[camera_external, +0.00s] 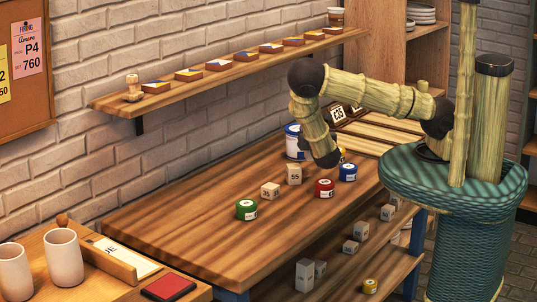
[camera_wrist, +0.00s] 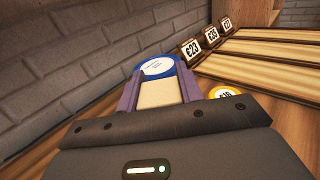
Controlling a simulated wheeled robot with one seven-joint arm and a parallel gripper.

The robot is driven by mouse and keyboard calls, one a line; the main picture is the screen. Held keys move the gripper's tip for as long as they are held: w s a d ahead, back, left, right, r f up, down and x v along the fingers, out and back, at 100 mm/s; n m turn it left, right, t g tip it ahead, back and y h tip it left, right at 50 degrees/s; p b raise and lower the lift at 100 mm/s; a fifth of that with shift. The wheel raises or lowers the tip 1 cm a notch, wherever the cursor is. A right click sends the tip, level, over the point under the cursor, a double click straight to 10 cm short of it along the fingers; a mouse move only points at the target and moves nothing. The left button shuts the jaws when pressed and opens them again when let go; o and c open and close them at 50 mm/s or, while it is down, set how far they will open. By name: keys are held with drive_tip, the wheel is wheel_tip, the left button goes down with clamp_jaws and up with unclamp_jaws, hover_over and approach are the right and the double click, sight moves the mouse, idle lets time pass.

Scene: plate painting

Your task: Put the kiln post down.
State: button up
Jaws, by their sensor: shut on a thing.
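In the wrist view my gripper (camera_wrist: 160,80) has its two purple fingers closed on a plain beige block, the kiln post (camera_wrist: 160,94). The post's lower end is hidden, so I cannot tell whether it touches the table. In the external view my arm's dark wrist is low over the back of the wooden worktable (camera_external: 190,225); it hides the fingers and the held post. A white and blue tin (camera_external: 293,142) stands close by, and its round lid (camera_wrist: 158,65) shows just beyond the fingers.
A yellow pot (camera_wrist: 226,93) is close on the gripper's right. Red (camera_external: 325,188), blue (camera_external: 347,172) and green (camera_external: 246,210) pots and two pale numbered blocks (camera_external: 294,174) (camera_external: 270,190) stand on the table. Slatted boards (camera_external: 375,138) lie at the back right.

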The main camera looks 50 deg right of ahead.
drive_tip(key=shift+f, duration=2.1)
drive_tip(key=shift+f, duration=0.1)
drive_tip(key=o, duration=1.2)
drive_tip(key=shift+c, duration=0.2)
drive_tip(key=v, duration=0.3)
drive_tip(key=b+v, duration=0.1)
drive_tip(key=v, duration=0.1)
drive_tip(key=shift+a+r, duration=0.15)
drive_tip(key=shift+r, duration=0.25)
wheel_tip(320, 180, up, 6)
drive_tip(key=shift+r, duration=0.2)
